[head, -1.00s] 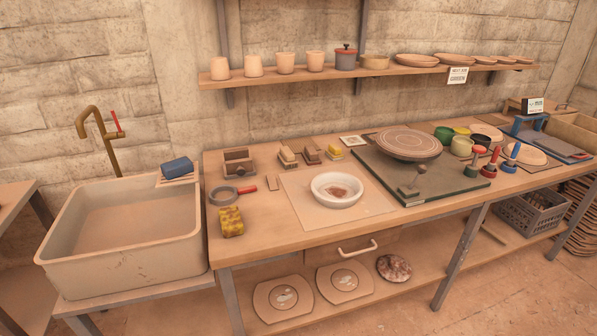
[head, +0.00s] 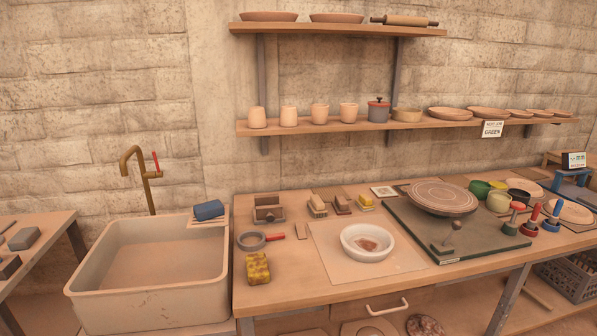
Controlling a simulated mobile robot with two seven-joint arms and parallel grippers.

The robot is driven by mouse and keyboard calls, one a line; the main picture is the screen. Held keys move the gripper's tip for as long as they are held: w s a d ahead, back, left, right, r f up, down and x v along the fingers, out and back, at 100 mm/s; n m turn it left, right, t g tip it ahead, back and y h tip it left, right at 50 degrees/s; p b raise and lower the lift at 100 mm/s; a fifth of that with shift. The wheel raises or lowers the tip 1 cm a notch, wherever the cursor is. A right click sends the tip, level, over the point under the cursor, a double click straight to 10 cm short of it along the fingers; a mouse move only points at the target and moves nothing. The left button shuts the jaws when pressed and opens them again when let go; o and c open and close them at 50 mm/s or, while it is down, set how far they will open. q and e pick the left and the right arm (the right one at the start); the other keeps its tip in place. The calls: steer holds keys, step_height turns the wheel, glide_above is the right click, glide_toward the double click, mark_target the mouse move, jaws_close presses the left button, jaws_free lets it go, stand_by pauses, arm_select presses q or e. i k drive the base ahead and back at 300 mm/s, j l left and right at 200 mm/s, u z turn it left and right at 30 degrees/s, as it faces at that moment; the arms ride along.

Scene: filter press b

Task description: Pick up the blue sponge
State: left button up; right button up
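The blue sponge (head: 208,210) lies on a small ridged ledge (head: 207,220) at the back right corner of the large sink (head: 150,272). It is a rounded block, and nothing covers it. Neither of my grippers shows in the head view.
A brass tap (head: 140,175) with a red handle stands behind the sink. Right of the sponge, the wooden worktable (head: 290,285) holds a grey ring tool (head: 252,240), a yellow sponge (head: 258,268) and a white bowl (head: 367,243). A shelf (head: 300,126) of cups runs above. Another table (head: 40,250) stands left.

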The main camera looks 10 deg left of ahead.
mark_target(209, 210)
steer(key=i+l+u, duration=0.35)
steer(key=l, duration=0.25)
steer(key=i+l+u, duration=0.3)
steer(key=l, duration=0.35)
